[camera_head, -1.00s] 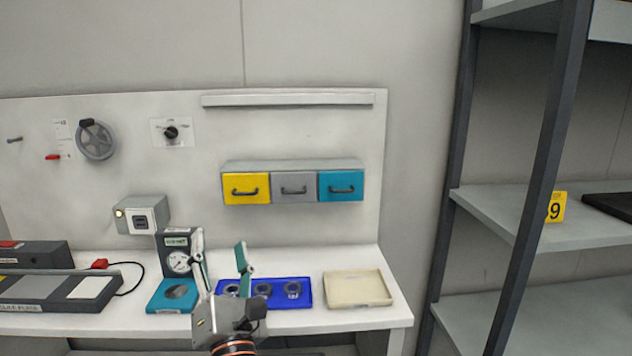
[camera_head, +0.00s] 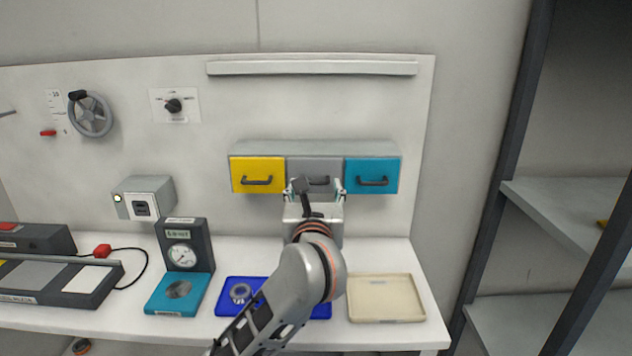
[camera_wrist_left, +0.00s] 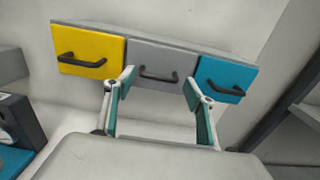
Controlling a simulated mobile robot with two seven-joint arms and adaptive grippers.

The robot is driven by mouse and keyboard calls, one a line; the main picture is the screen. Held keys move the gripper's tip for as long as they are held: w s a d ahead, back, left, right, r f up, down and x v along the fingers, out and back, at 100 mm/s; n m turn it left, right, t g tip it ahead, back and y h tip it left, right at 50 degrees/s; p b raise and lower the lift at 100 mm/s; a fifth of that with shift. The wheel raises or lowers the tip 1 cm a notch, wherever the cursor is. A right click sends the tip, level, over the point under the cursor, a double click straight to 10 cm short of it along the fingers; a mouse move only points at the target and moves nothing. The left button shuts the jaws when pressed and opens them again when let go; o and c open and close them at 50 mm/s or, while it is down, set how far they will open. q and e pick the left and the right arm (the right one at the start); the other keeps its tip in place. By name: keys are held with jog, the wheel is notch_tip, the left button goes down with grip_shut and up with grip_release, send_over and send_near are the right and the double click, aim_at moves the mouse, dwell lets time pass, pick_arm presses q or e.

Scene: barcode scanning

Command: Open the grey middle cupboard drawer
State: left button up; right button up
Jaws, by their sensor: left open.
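The grey middle drawer (camera_head: 314,168) sits shut in a wall cupboard (camera_head: 310,147), between a yellow drawer (camera_head: 258,174) and a teal drawer (camera_head: 371,175). Its dark handle (camera_wrist_left: 158,75) shows in the left wrist view. My left gripper (camera_head: 314,186) is open in front of the grey drawer. In the left wrist view its two fingers (camera_wrist_left: 158,88) stand on either side of the handle, apart from it. In the head view the gripper and wrist partly cover the drawer's lower part. My right gripper is not in view.
Below are a blue tray (camera_head: 232,309) with metal rings, partly hidden by my arm, an empty beige tray (camera_head: 385,298) and a dial gauge (camera_head: 181,256). A shelf rack (camera_head: 570,225) stands at the right. The space before the drawers is otherwise clear.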

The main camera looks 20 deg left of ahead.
aim_at(320, 172)
pick_arm(q)
jog(key=shift+x, duration=1.45)
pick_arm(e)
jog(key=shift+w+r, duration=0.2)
